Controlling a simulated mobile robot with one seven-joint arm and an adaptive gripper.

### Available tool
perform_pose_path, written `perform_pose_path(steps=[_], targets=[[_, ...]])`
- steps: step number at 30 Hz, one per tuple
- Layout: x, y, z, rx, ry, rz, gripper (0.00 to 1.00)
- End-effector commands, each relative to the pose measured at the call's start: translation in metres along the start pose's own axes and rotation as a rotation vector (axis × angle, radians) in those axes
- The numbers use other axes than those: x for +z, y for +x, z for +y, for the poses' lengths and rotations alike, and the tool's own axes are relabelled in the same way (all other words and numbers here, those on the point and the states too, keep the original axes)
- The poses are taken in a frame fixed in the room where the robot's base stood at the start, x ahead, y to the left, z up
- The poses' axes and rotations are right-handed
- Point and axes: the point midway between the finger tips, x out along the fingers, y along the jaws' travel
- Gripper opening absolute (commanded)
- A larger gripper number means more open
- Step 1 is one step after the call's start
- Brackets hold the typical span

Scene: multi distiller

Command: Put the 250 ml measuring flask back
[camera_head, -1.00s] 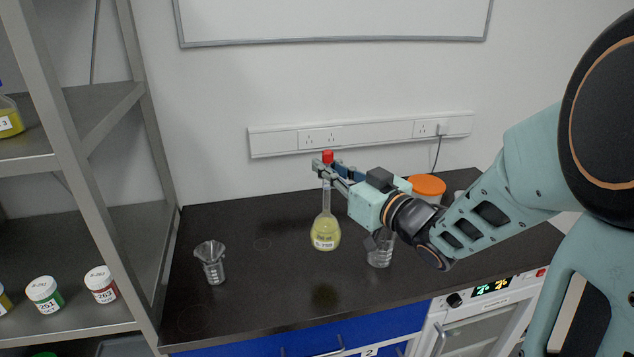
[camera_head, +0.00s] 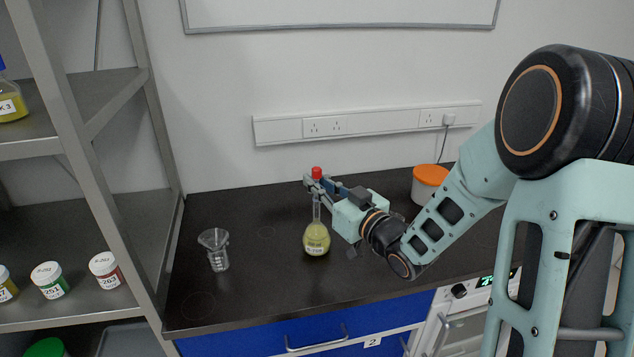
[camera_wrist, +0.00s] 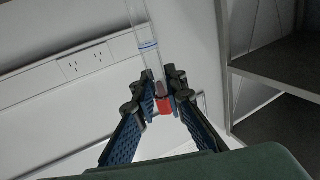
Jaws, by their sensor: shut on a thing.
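The measuring flask (camera_head: 316,240) has a round bulb with yellow liquid, a white label, a long clear neck and a red stopper. It is upright over the black bench, right of the beaker with a funnel; I cannot tell whether its base touches the bench. My gripper (camera_head: 315,186) is shut on the flask's neck, just below the red stopper. In the wrist view, my gripper (camera_wrist: 162,92) has its fingers on both sides of the neck, near the red stopper (camera_wrist: 164,106). The label is too small to read.
A beaker with a funnel (camera_head: 216,252) stands on the bench (camera_head: 260,290), left of the flask. An orange-lidded tub (camera_head: 428,183) stands behind my arm. A metal shelf (camera_head: 85,220) with labelled jars is at the left. Faint circles mark bare bench spots.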

Motion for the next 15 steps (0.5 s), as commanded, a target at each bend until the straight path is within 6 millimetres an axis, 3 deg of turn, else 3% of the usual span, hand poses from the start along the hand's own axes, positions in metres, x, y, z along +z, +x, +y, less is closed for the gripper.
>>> perform_pose_path(steps=[7,8,9,12,15], targets=[[0.0043,0.0000,0.0003,0.000,-0.001,0.002,0.00],[0.0036,-0.0002,0.0002,0.000,0.000,0.000,0.14],[0.0033,-0.0002,0.0002,0.000,0.000,0.000,0.19],[0.0033,-0.0002,0.0002,0.000,0.001,0.000,0.29],[0.0032,-0.0002,0.0002,0.000,0.001,0.000,0.29]])
